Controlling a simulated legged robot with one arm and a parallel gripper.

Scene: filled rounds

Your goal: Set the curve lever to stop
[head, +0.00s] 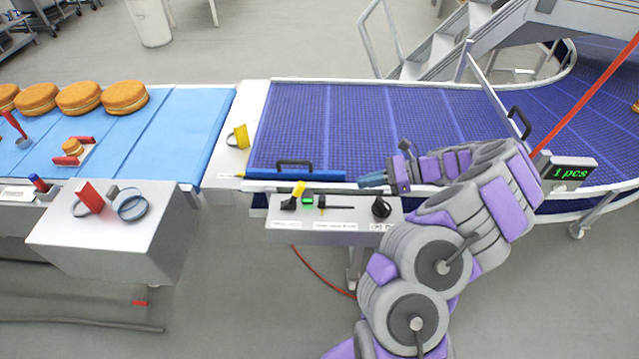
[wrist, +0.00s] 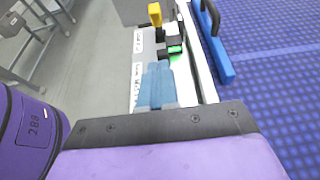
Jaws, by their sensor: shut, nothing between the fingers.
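A grey control panel (head: 330,231) stands at the front edge of the purple mesh conveyor. On it are a yellow-handled lever (head: 298,190), a green-lit switch (head: 308,197), a thin black lever (head: 335,207) and a black knob (head: 381,207). The panel's labels are too small to read, so I cannot tell which control is the curve lever. My gripper (head: 362,181) is shut and empty. It points left, above the panel's right half. In the wrist view its blue fingers (wrist: 156,84) lie over the panel, short of the green light (wrist: 175,49) and yellow handle (wrist: 155,14).
A blue bar with a black handle (head: 294,174) lies along the conveyor edge beside the panel. A second control box (head: 115,235) and a light-blue belt with round cakes (head: 80,98) are at left. A counter display (head: 569,172) stands at right.

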